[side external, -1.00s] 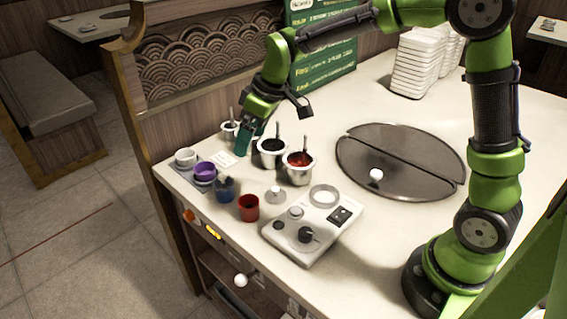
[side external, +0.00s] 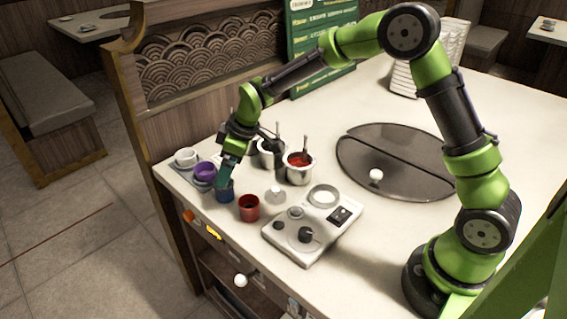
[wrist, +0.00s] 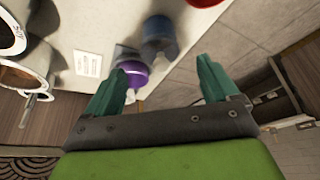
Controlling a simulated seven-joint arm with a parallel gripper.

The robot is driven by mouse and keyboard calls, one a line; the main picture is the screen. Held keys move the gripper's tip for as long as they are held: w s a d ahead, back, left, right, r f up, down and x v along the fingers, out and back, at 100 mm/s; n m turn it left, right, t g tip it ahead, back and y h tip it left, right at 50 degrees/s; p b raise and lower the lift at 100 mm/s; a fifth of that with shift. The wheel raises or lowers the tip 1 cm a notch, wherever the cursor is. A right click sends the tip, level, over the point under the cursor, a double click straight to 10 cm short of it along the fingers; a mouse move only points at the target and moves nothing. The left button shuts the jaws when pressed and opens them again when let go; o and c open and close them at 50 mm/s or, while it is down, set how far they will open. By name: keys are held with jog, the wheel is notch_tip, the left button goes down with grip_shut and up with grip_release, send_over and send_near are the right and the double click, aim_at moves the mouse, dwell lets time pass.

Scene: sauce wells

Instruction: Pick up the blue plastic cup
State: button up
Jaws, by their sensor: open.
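The blue plastic cup (side external: 226,195) stands near the table's front left edge, between a purple cup (side external: 204,171) and a red cup (side external: 249,208). My gripper (side external: 226,174) is directly over the blue cup in the side view, its teal fingers pointing down and covering part of the rim. In the wrist view my gripper (wrist: 160,66) is open, and the dark blue cup (wrist: 158,36) appears beyond the fingertips, roughly centred between them. The purple cup (wrist: 134,74) lies close to one finger. Nothing is held. Whether the fingers touch the blue cup cannot be told.
A white cup (side external: 186,155) stands beyond the purple one. Metal sauce pots (side external: 299,171) with ladles stand behind and right. A white appliance with knobs (side external: 300,247) sits right of the red cup. The table's edge is close in front.

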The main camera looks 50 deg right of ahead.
aim_at(225, 190)
jog(key=x, duration=0.5)
jog(key=shift+s+f, duration=0.1)
jog(key=shift+s, duration=0.1)
jog(key=shift+c, duration=0.5)
jog(key=c, duration=1)
